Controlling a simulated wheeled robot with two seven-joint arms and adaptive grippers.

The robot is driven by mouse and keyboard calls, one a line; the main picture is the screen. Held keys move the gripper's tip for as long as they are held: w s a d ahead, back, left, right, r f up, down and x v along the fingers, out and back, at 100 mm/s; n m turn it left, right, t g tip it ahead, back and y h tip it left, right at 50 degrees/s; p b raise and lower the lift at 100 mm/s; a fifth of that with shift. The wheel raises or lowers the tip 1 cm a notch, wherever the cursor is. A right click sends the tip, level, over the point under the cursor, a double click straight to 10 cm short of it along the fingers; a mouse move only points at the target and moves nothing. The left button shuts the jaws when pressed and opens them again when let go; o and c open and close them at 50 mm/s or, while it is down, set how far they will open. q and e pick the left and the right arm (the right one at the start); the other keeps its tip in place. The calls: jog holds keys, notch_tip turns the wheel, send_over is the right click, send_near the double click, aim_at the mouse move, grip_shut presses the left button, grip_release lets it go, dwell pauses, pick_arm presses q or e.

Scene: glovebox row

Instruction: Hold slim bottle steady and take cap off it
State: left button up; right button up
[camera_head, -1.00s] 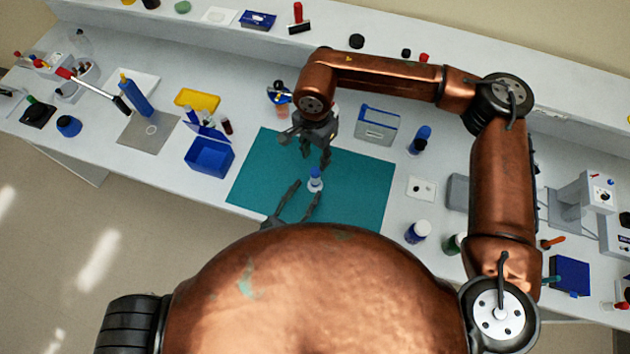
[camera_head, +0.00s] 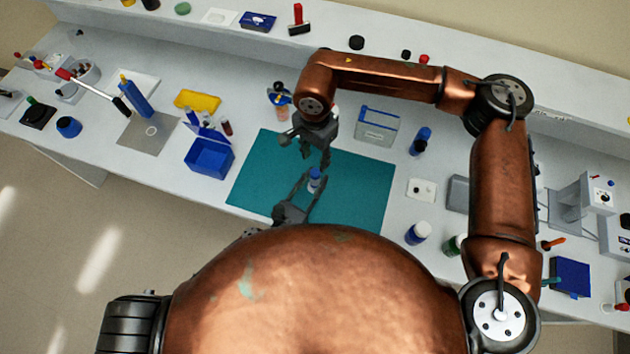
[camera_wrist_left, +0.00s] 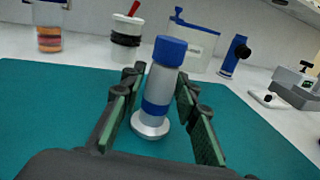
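The slim bottle (camera_head: 314,181) stands upright on the teal mat (camera_head: 355,195). In the left wrist view it is a pale bottle (camera_wrist_left: 161,85) with a blue cap (camera_wrist_left: 170,51) on top, a blue band low down and a wide pale foot. My left gripper (camera_head: 313,174) is open, with one finger on each side of the bottle. In the left wrist view (camera_wrist_left: 160,83) gaps show beside the bottle, so the fingers do not seem to grip it. My right gripper (camera_head: 316,157) points down just behind and above the bottle, its fingers apart and empty.
A blue open box (camera_head: 209,158) stands left of the mat. A clear blue-topped container (camera_head: 377,126) stands behind it. The mat around the bottle is clear.

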pick_arm(q)
grip_shut()
dwell(0.4)
